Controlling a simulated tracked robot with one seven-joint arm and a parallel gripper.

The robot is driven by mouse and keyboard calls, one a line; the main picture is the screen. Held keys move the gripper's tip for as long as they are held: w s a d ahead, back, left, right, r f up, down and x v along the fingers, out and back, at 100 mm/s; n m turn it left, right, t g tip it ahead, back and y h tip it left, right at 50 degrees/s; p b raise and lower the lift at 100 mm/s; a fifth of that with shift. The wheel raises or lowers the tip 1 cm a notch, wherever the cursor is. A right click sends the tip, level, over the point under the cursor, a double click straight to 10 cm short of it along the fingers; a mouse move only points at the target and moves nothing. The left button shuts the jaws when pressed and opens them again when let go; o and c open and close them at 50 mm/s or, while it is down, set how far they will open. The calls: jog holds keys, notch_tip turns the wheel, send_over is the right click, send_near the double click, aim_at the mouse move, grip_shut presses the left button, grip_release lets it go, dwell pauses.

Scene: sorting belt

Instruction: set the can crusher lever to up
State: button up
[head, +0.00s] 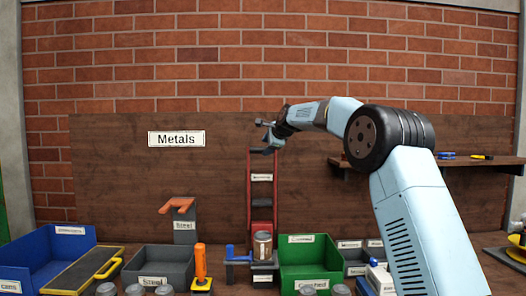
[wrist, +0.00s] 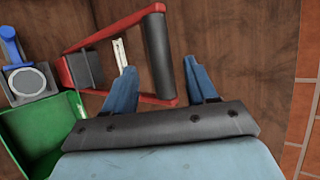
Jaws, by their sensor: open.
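The can crusher (head: 262,204) is a tall red frame with dark blocks, upright against the brown back board in the head view. In the wrist view its lever shows as a red frame (wrist: 100,39) with a black cylindrical grip (wrist: 157,55) across its end. My gripper (head: 268,138) is at the top end of the red frame in the head view. In the wrist view my gripper (wrist: 160,68) is open, with the black grip between its two blue fingers. I cannot tell whether either finger touches the grip.
A grey can (head: 263,245) stands below the crusher beside a blue handle (head: 230,253). A green bin (head: 310,250) is to its right, and a grey bin (head: 158,259) and blue bin (head: 45,258) are to its left. A shelf (head: 455,163) is at right.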

jog(key=v, duration=0.8)
jog(key=shift+s, duration=0.15)
jog(key=s+d+f+n+g+h, duration=0.15)
jog(key=s+d+n, duration=0.4)
jog(key=s, duration=0.95)
jog(key=s+d+f+n+g+h, duration=0.1)
jog(key=s+d+f+n+h, duration=0.15)
jog(key=s+d, duration=0.85)
jog(key=s+d+f+n, duration=0.2)
jog(key=s+f, duration=0.4)
jog(key=s, duration=0.4)
jog(key=s+d+f+n+g+h, duration=0.1)
jog(key=s+f, duration=0.4)
jog(key=s, duration=0.5)
jog(key=s+d+f+n+g+h, duration=0.1)
jog(key=s+d+f+n, duration=0.2)
jog(key=s+f, duration=0.3)
jog(key=s, duration=0.4)
jog(key=shift+s+d+f+n, duration=0.2)
jog(key=shift+d+f+n, duration=0.1)
jog(key=shift+f, duration=0.05)
